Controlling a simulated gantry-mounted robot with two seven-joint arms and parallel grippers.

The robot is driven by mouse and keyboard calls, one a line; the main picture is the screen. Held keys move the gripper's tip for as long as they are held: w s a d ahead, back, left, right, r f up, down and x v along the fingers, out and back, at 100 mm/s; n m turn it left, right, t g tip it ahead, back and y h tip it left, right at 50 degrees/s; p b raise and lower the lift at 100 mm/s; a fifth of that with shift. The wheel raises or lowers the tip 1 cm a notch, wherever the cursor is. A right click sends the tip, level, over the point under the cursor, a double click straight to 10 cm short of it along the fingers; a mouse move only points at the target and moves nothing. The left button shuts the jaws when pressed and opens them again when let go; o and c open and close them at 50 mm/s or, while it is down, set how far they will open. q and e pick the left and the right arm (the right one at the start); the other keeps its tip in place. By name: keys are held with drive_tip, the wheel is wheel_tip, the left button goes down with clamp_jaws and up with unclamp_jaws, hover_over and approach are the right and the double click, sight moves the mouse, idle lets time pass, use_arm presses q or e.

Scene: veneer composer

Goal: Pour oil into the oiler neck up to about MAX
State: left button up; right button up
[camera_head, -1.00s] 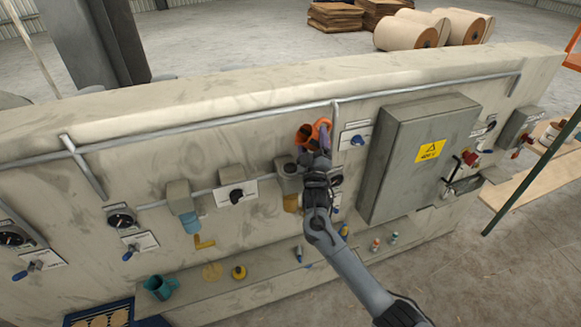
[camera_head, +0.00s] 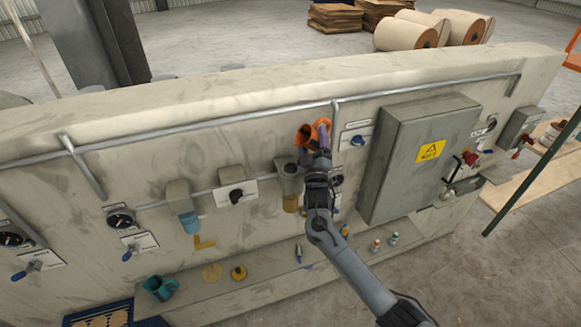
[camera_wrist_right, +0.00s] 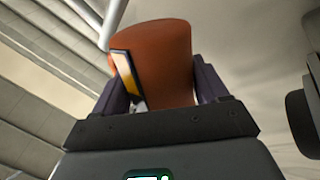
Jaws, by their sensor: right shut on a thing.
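My right gripper (camera_head: 322,146) is shut on an orange jug (camera_head: 304,136), held high at the wall and tilted with its mouth toward the left. In the right wrist view the orange jug (camera_wrist_right: 172,50) fills the space between both fingers. The oiler (camera_head: 289,170) is on the wall just below and left of the jug, with a dark open neck on top and an amber glass bowl (camera_head: 290,203) below. I cannot make out an oil stream or the MAX mark. My left gripper is not in view.
A grey electrical cabinet (camera_head: 420,155) stands out from the wall to the right of my arm. A second oiler with a blue bowl (camera_head: 190,222) hangs to the left. The ledge below holds a teal jug (camera_head: 160,288), a yellow cap (camera_head: 238,273) and small bottles (camera_head: 376,246).

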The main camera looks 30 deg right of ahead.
drive_tip(key=shift+r, duration=0.2)
drive_tip(key=m+g, duration=0.1)
drive_tip(key=f+m+g+h, duration=0.1)
drive_tip(key=m, duration=0.1)
drive_tip(key=d+f+m, duration=0.1)
drive_tip(key=m, duration=0.1)
drive_tip(key=shift+f+g+p, duration=0.1)
drive_tip(key=shift+g+p, duration=0.3)
drive_tip(key=shift+f, duration=0.1)
drive_tip(key=shift+s+d+f+m+g, duration=0.15)
drive_tip(key=shift+d+m+g, duration=0.15)
drive_tip(key=d+m+g+p, duration=0.2)
drive_tip(key=m+p, duration=0.1)
drive_tip(key=shift+s+m, duration=0.15)
drive_tip(key=shift+m, duration=0.15)
drive_tip(key=shift+s+d+f+m+g+y+p, duration=0.1)
drive_tip(key=shift+d+f+m+g+y+p, duration=0.2)
drive_tip(key=shift+d+m+p, duration=0.3)
drive_tip(key=shift+d+f+m, duration=0.15)
drive_tip(key=shift+f+m, duration=0.1)
drive_tip(key=shift+m, duration=0.35)
drive_tip(key=shift+g, duration=0.3)
